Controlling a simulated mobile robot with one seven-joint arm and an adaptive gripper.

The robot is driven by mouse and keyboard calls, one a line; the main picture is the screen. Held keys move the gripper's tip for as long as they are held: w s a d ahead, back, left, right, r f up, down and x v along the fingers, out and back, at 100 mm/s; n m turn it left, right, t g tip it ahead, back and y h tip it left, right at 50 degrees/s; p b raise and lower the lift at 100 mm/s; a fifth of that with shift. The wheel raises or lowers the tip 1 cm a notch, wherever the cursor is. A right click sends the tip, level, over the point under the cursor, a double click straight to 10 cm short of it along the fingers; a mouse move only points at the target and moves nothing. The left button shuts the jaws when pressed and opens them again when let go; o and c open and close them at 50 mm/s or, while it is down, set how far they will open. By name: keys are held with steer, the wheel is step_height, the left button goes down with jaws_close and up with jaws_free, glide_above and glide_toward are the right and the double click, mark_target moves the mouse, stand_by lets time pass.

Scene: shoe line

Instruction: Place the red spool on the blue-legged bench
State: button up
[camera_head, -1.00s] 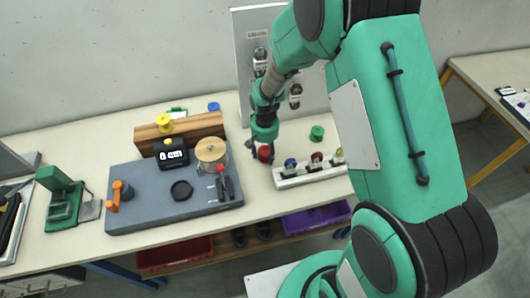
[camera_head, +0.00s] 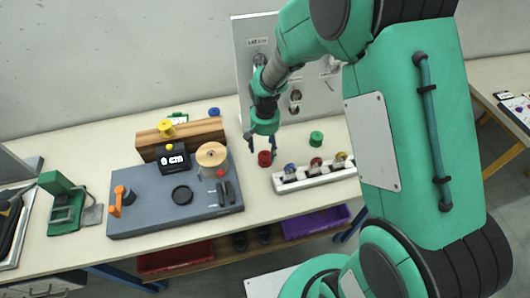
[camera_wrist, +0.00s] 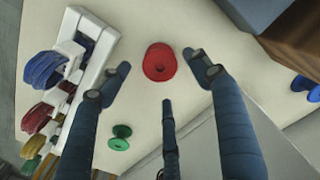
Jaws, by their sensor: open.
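The red spool (camera_head: 265,158) stands on the pale top of the blue-legged bench (camera_head: 85,155), left of the white spool rack (camera_head: 320,177). My gripper (camera_head: 262,144) is open, with its fingers just above the spool and apart from it. In the wrist view the red spool (camera_wrist: 159,62) shows whole, between and beyond the spread fingertips (camera_wrist: 158,70). Nothing is held. A blue leg (camera_head: 120,273) shows under the bench.
The rack holds several coloured spools. A green spool (camera_head: 316,138) stands behind it. A grey mat (camera_head: 145,205) with devices and a wooden block (camera_head: 195,133) lie to the left. An upright panel (camera_head: 310,85) stands behind. A yellow-legged table (camera_head: 490,85) is at right.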

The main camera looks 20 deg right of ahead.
steer(key=shift+r+p, duration=0.4)
steer(key=shift+r, duration=2.35)
steer(key=shift+r, duration=0.1)
step_height(320, 180, up, 19)
steer(key=n+t, duration=0.1)
steer(key=t, duration=0.2)
glide_above(265, 156)
steer(key=s+d, duration=0.2)
steer(key=s, duration=0.7)
steer(key=s+d+r+t, duration=0.1)
steer(key=s+r, duration=0.4)
steer(key=s, duration=0.4)
steer(key=s+d+r+n+t, duration=0.1)
steer(key=s+r, duration=0.5)
steer(key=s, duration=0.3)
steer(key=shift+t, duration=0.3)
